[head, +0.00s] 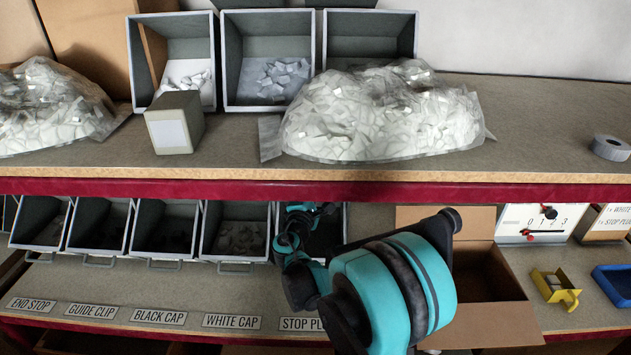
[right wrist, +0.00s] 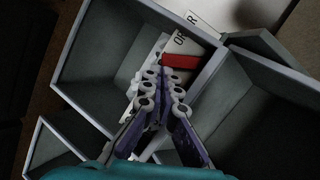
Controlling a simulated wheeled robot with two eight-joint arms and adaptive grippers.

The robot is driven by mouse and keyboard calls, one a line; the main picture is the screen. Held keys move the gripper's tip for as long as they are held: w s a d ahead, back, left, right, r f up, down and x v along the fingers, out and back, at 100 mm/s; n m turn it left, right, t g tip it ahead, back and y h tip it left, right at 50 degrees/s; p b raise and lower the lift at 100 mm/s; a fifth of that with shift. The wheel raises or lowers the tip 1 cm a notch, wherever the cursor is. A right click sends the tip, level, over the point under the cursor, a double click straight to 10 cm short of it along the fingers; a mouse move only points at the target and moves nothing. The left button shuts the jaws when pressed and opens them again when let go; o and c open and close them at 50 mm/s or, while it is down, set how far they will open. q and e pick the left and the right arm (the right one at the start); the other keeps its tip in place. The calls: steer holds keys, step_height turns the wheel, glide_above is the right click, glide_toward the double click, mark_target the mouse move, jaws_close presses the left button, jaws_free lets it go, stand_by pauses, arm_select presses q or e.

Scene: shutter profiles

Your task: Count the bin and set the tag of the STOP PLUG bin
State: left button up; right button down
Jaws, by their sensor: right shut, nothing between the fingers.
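The STOP PLUG label (head: 298,323) is partly covered by my right arm on the lower shelf. The bin behind it (head: 329,235) is mostly hidden by that arm. In the right wrist view, a white tag (right wrist: 190,43) with partly readable black letters, seemingly "OR", and a red piece (right wrist: 180,62) sits at a grey bin (right wrist: 118,45). My right gripper (right wrist: 165,73) is shut and empty, its fingertips close to the red piece; I cannot tell whether they touch. My left gripper is out of view.
Several bins, including the WHITE CAP bin (head: 238,235), stand to the left. A cardboard box (head: 490,310), a 0-to-3 counter board (head: 532,222) and a yellow holder (head: 556,287) are to the right. The red upper-shelf edge (head: 200,188) runs above my arm.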

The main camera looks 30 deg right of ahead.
steer(key=shift+r, duration=0.1)
steer(key=d+m+p, duration=0.1)
steer(key=m, duration=0.2)
steer(key=s+d+r+m+g+y+p, duration=0.1)
steer(key=m+p, duration=0.1)
steer(key=m, duration=0.1)
steer(key=s+d+r+m+p, duration=0.1)
steer(key=m, duration=0.1)
steer(key=shift+d+m+y, duration=0.15)
steer(key=shift+m+y, duration=0.25)
steer(key=shift+p, duration=0.3)
